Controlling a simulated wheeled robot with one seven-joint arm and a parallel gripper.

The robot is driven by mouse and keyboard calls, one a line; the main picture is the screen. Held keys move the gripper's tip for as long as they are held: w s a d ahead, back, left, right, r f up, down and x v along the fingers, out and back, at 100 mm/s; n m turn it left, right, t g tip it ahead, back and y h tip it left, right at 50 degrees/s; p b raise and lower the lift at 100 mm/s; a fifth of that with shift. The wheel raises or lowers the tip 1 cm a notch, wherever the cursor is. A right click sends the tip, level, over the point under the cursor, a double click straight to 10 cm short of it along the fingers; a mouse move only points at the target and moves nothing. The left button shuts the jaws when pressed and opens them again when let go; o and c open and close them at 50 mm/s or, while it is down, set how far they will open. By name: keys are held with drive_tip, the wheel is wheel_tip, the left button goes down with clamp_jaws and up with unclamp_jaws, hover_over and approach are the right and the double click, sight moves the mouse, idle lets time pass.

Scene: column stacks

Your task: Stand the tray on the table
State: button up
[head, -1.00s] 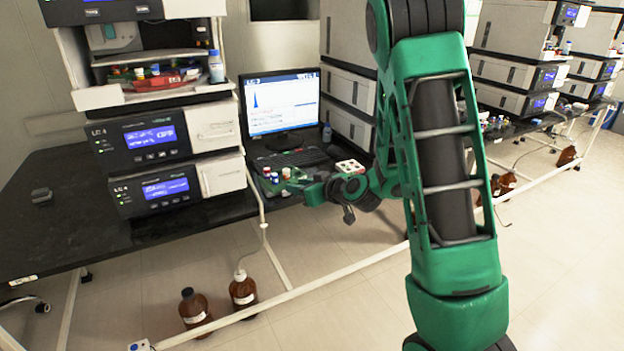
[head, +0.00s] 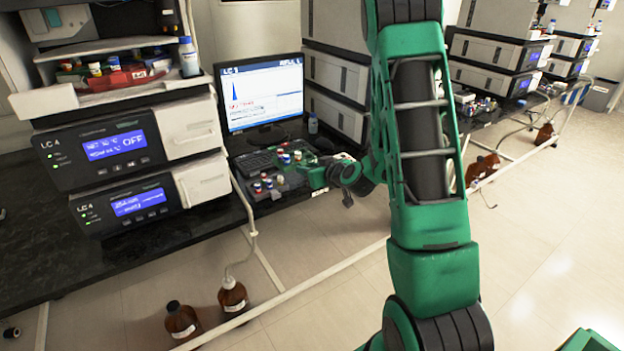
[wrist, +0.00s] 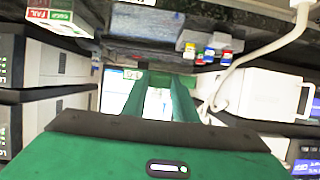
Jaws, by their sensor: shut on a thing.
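My gripper (head: 308,177) reaches over the front edge of the black table (head: 90,255), just right of the lower instrument. It is shut on the tray (head: 288,181), a small dark one that is hard to make out at the fingertips. Vials with red, blue and white caps show around it, and I cannot tell which stand in it. In the wrist view the green fingers (wrist: 160,88) point away toward the bright monitor; only a thin edge shows between their tips. I cannot tell whether the tray touches the table.
A monitor (head: 262,98) and keyboard (head: 262,160) stand behind the gripper. Stacked instruments (head: 115,145) rise at the left, grey units (head: 335,75) at the back. Capped vials (wrist: 205,48) show upside down in the wrist view. Brown bottles (head: 232,296) stand on the floor below a white rail.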

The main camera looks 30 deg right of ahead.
drive_tip(key=w+d+f, duration=0.1)
drive_tip(key=d, duration=0.1)
drive_tip(key=w+d+f, duration=0.3)
drive_tip(key=d, duration=0.1)
drive_tip(key=shift+w+f, duration=0.25)
drive_tip(key=shift+f, duration=2.15)
drive_tip(key=shift+f, duration=0.15)
